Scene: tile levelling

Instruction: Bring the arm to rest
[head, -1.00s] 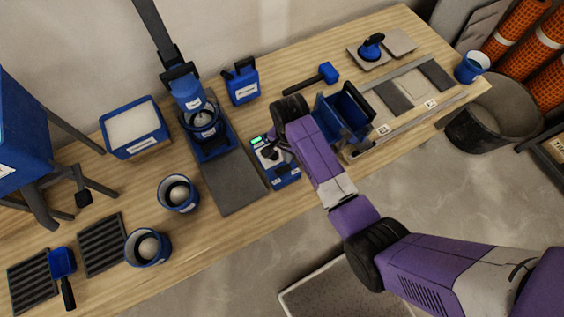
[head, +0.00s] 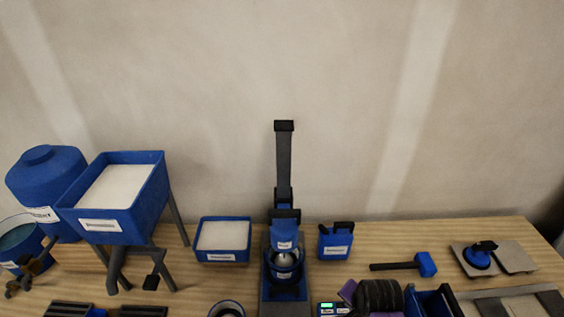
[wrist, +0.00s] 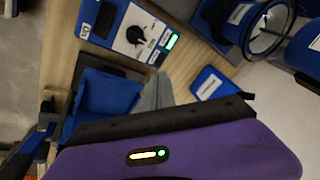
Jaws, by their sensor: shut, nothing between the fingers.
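My gripper (wrist: 156,92) shows in the wrist view as grey fingers just beyond the purple hand housing, which carries a small lit strip. The fingers are together with nothing between them. In the head view, the black wrist joint and purple part of my arm (head: 376,296) are low at the bottom edge, over the bench's front right of centre. The fingers cannot be made out there. The blue control box with a dial (wrist: 132,32) lies beyond the fingers in the wrist view. Its lit display also shows in the head view (head: 327,306).
A blue open bin (head: 434,302) stands close right of my wrist; it also shows in the wrist view (wrist: 106,96). The mixing stand (head: 284,262), blue jug (head: 335,242), mallet (head: 405,266) and white-filled tray (head: 223,240) stand behind on the wooden bench (head: 385,238). The wall is bare.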

